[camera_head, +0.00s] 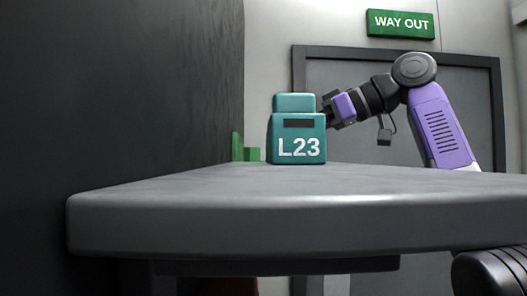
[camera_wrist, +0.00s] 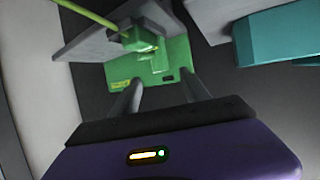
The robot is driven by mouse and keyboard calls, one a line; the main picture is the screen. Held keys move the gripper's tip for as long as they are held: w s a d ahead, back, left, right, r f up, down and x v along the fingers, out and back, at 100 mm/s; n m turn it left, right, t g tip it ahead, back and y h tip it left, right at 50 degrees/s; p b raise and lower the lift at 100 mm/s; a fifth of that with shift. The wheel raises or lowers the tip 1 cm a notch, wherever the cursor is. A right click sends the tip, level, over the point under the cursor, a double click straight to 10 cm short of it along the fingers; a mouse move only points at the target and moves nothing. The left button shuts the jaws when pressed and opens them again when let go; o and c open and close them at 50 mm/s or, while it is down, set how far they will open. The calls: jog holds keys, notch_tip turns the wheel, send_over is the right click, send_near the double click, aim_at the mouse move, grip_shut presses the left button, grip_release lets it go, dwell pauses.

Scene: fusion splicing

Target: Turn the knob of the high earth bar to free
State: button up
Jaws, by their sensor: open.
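A green fitting (camera_wrist: 172,83) shows in the wrist view, with a flat green plate, a raised block or knob (camera_wrist: 140,38) and a small yellow mark. I cannot read which earth bar it is or how the knob is set. Green parts (camera_head: 238,148) also show in the head view, left of the teal box marked L23. My gripper (camera_wrist: 161,84) is open, its two dark fingers apart at the near edge of the green plate.
The teal L23 box (camera_head: 297,152) stands on the grey table (camera_head: 300,212); teal also shows at the right of the wrist view (camera_wrist: 270,38). A grey slab (camera_wrist: 95,42) and a thin green rod (camera_wrist: 88,15) lie beside the knob. A dark wall (camera_head: 150,90) borders the left.

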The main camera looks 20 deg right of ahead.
aim_at(259, 152)
jog(key=shift+w+a+f, duration=0.2)
jog(key=shift+w+a, duration=0.15)
jog(key=shift+w, duration=0.05)
jog(key=shift+p+x, duration=1.15)
jog(key=shift+x, duration=2.2)
jog(key=shift+c, duration=0.2)
grip_shut()
